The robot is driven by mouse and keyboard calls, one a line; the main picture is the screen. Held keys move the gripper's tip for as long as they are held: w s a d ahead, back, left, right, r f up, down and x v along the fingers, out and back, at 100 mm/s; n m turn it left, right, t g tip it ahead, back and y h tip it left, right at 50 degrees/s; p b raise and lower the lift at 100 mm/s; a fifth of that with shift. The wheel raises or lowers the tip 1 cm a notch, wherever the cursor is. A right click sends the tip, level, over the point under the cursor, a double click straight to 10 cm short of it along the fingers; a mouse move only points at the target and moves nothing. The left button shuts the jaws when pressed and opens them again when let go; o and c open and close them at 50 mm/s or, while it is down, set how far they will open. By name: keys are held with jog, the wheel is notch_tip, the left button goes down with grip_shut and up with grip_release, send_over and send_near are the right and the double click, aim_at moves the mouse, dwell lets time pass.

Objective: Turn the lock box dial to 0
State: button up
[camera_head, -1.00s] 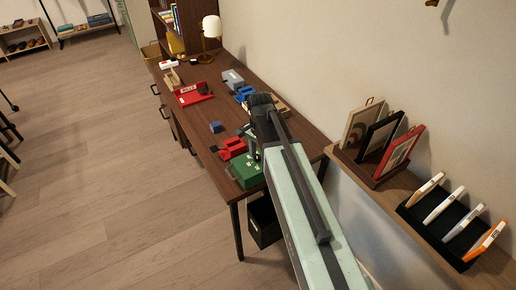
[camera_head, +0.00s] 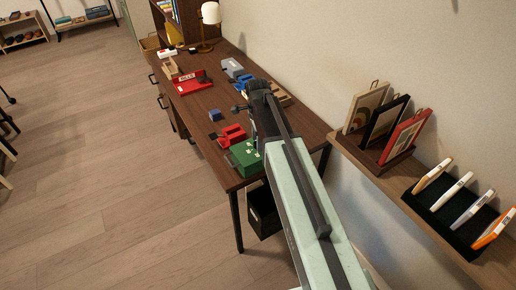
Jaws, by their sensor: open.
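Several small coloured boxes stand on the dark wooden desk (camera_head: 205,101). A green box (camera_head: 245,160) with small pale marks is at the near edge, and a red one (camera_head: 231,135) is just behind it. A grey box (camera_head: 232,69) and a blue one (camera_head: 243,83) stand farther back. I cannot tell which is the lock box; no dial or number is readable. My gripper (camera_head: 238,107) is small, dark and partly hidden by my arm. It is open, in line with the space behind the red box, and appears apart from the boxes.
A red tray (camera_head: 193,84), a small blue block (camera_head: 214,115) and a lamp (camera_head: 210,16) are on the desk. At right, a wall shelf (camera_head: 416,213) holds frames and a black rack (camera_head: 457,232). The floor left of the desk is open.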

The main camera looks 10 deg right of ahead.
jog(key=shift+f, duration=0.2)
grip_shut()
jog(key=shift+n, duration=0.3)
